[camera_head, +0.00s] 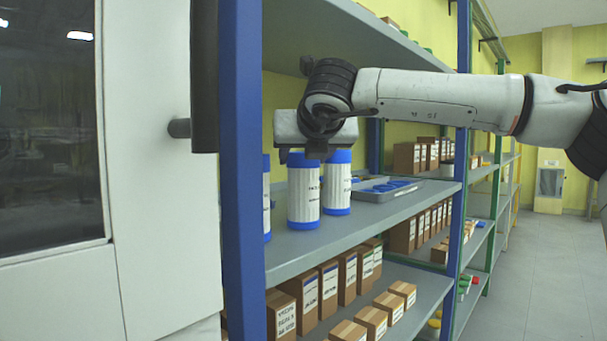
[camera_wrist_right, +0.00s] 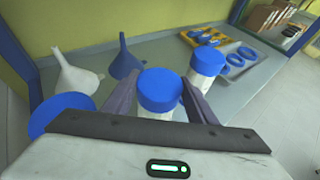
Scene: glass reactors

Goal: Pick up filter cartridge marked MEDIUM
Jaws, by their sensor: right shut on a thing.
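Several white filter cartridges with blue caps and blue bases stand upright on the upper grey shelf. The middle cartridge (camera_head: 303,192) has a label too small to read, so I cannot tell which one is marked MEDIUM. My right gripper (camera_head: 314,152) is over it from above, shut on its blue cap (camera_wrist_right: 160,88), with a finger on each side in the right wrist view. Another cartridge (camera_head: 337,185) stands close on the right; its cap also shows in the wrist view (camera_wrist_right: 207,61). A third cartridge (camera_head: 266,203) is partly hidden by the blue post. My left gripper is not in view.
The blue shelf post (camera_head: 243,180) stands close on the left. A grey tray (camera_head: 376,192) with blue rings lies right of the cartridges. A white funnel (camera_wrist_right: 76,74) and a blue funnel (camera_wrist_right: 124,62) are behind. Boxes (camera_head: 330,290) fill the shelf below.

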